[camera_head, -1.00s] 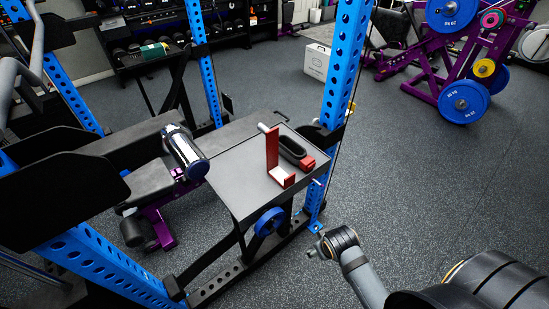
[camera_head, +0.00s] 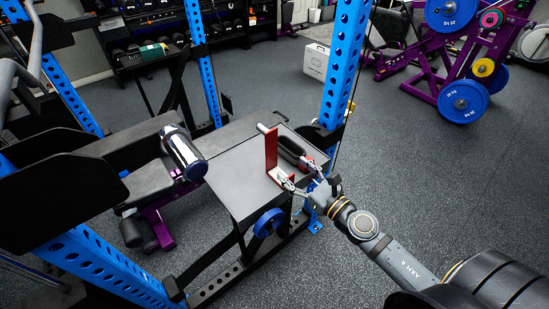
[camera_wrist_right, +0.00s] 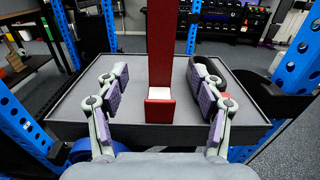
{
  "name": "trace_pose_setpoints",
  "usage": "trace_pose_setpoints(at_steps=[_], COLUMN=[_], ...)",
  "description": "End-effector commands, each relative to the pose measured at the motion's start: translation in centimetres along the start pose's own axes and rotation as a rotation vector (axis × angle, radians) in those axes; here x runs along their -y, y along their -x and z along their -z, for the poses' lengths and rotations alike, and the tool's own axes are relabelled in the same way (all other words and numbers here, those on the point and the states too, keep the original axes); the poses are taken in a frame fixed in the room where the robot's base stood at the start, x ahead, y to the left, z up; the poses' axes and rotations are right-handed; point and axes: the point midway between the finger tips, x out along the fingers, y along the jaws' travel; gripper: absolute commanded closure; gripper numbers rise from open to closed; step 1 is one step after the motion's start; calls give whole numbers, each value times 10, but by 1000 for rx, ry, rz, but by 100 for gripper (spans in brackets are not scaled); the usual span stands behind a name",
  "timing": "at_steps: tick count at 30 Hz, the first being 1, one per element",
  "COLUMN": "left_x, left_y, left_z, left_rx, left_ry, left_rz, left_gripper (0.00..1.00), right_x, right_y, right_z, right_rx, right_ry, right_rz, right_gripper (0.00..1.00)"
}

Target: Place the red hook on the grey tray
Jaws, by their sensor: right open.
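The red hook (camera_head: 271,153) stands upright on the grey tray (camera_head: 236,187), with its short foot toward the front edge. In the right wrist view the red hook (camera_wrist_right: 160,108) is between the two fingers of my open right gripper (camera_wrist_right: 158,95), with a gap on each side. The right gripper also shows in the head view (camera_head: 302,180), over the tray's right front edge. The grey tray (camera_wrist_right: 223,132) fills the middle of the wrist view. My left gripper is not in view.
A black oblong object (camera_head: 291,148) with a red part lies on the tray right of the hook. Blue rack posts (camera_head: 343,65) rise around the tray. Open floor (camera_head: 440,170) is at right.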

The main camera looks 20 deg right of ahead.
Motion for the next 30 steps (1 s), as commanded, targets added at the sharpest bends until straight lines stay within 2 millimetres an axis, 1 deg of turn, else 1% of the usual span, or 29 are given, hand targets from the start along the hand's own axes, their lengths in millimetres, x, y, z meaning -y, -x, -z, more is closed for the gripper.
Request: trace_pose_setpoints(at_steps=[2,5,9,12,18,20,25,27,30], left_x=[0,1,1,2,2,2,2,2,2], left_y=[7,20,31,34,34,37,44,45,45], left_z=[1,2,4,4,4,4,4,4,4], left_rx=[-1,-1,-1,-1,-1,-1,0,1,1], left_ry=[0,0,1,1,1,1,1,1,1], left_rz=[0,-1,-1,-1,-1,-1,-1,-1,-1], left_gripper=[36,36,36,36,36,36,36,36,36], right_x=[2,3,2,2,1,2,3,2,2], right_y=[-4,-16,-38,-49,-56,-64,-94,-101,-105], right_z=[-4,-8,-6,-3,0,-1,2,3,5], right_rx=[4,7,6,4,3,5,5,4,2], right_ry=[-5,-8,-11,-10,-10,-12,-11,-12,-11], right_rz=[7,12,9,7,5,7,7,6,5], right_gripper=[32,32,32,32,32,32,32,32,32])
